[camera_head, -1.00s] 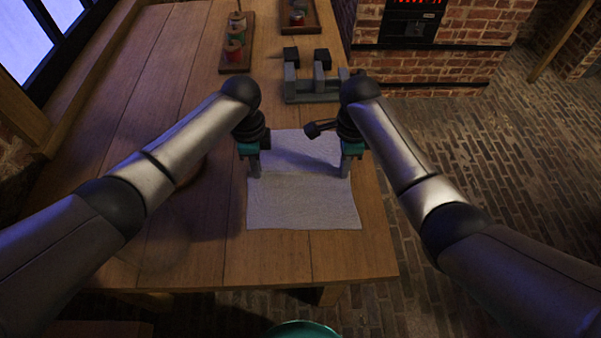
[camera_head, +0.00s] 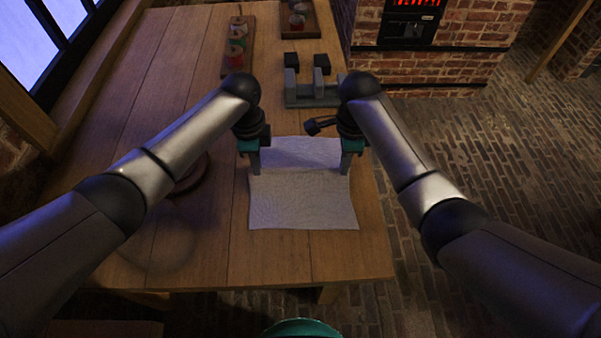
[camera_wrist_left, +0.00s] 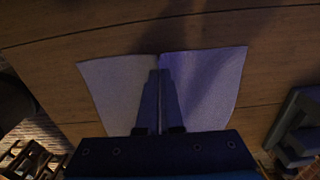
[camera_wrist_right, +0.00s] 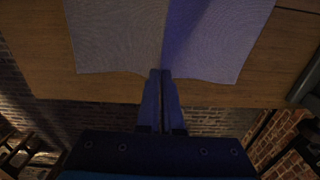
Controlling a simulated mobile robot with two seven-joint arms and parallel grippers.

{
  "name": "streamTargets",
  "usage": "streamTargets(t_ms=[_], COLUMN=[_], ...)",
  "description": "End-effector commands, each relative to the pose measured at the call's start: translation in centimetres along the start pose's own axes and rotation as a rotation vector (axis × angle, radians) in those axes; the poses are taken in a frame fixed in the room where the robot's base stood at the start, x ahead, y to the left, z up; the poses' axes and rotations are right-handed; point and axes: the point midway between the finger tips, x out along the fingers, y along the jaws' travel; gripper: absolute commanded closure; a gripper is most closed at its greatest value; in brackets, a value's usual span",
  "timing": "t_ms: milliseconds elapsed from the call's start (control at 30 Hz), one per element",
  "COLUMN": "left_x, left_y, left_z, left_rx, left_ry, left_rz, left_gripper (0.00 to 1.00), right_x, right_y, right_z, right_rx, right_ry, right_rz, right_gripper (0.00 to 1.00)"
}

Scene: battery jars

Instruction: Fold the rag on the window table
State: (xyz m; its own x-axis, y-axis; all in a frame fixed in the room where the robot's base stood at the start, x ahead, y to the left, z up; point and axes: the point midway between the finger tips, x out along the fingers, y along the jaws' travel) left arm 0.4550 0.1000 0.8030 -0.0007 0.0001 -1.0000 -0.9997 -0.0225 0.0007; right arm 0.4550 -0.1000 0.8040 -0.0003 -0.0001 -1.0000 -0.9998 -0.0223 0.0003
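The rag (camera_head: 302,205) is a pale cloth lying on the wooden window table (camera_head: 170,240). A crease runs across it between my grippers; the far part is more shaded than the near part. My left gripper (camera_head: 255,172) is shut at the left end of this crease, and my right gripper (camera_head: 345,172) is shut at the right end. The rag also shows in the left wrist view (camera_wrist_left: 205,80) and right wrist view (camera_wrist_right: 115,40), with closed fingertips meeting at the crease. They appear to pinch the cloth there; the pinched bit is hidden.
A grey block fixture (camera_head: 312,95) stands beyond the rag. A rack of spools (camera_head: 238,45) and a small tray (camera_head: 298,20) stand farther back. A dark round object (camera_head: 192,178) is partly hidden by my left arm. The table's right edge is close to my right gripper.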

Motion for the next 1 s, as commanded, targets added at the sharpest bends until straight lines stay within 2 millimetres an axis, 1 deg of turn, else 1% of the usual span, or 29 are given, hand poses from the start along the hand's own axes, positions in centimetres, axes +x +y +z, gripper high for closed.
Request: streamTargets(t_ms=[33,200,667,767,1000], left_x=[-0.7,-1.3,-1.5,-2.1,-4.7], left_y=[0.0,0.0,0.0,0.0,0.0], left_z=[0.0,0.0,0.0,0.0,0.0], left_rx=[0.0,0.0,0.0,0.0,0.0], left_ry=[0.0,0.0,0.0,0.0,0.0], left_rz=[0.0,0.0,0.0,0.0,-0.001], left_gripper=[1.0,1.0,1.0,1.0,1.0], right_x=[-0.7,-1.3,-1.5,-2.1,-4.7], right_y=[0.0,0.0,0.0,0.0,0.0], right_z=[0.0,0.0,0.0,0.0,0.1], right_rx=[0.0,0.0,0.0,0.0,0.0], right_ry=[0.0,0.0,0.0,0.0,-0.002], right_rz=[0.0,0.0,0.0,0.0,0.0], right_gripper=[1.0,1.0,1.0,1.0,1.0])
